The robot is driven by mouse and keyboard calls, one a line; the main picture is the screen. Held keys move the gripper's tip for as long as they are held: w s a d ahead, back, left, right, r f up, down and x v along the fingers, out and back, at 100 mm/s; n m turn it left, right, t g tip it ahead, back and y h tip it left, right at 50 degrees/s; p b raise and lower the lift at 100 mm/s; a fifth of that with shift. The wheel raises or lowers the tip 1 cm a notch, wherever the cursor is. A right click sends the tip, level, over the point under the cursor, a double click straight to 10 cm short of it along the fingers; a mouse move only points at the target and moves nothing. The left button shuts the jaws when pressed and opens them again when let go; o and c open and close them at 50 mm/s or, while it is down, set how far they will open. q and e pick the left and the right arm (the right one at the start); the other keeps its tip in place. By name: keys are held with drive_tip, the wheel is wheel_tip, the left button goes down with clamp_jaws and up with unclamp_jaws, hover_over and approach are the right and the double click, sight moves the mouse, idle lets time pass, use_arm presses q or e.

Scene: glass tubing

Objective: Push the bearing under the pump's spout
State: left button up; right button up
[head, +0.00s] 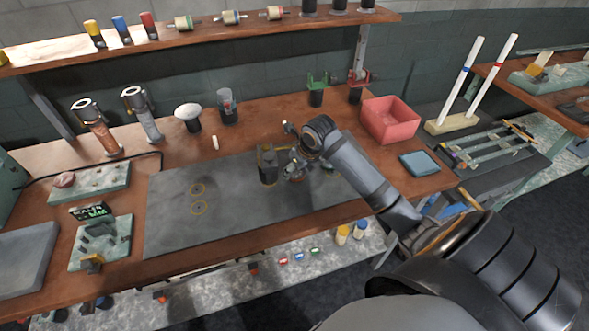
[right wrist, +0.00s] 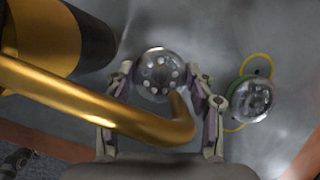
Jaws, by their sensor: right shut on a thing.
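The pump (head: 267,163) is a dark can-like body on the grey mat, close to the left of my right gripper (head: 292,168). In the right wrist view the pump's golden body (right wrist: 48,40) is at the upper left, and its golden spout (right wrist: 110,106) curves across in front of the fingers. A round bearing (right wrist: 157,66) with pale balls sits between my right fingers, which are closed on its sides. The spout's tip appears over the bearing's near edge; the height gap cannot be told. My left gripper is out of view.
A second, green-rimmed bearing (right wrist: 255,99) lies to the right in the wrist view, beside yellow circle marks. A red bin (head: 390,120) and blue pad (head: 420,164) stand to the right.

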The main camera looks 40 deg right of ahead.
drive_tip(key=shift+w, duration=0.1)
drive_tip(key=o, duration=1.3)
drive_tip(key=shift+o, duration=0.2)
drive_tip(key=shift+r, duration=0.1)
drive_tip(key=v, duration=1.2)
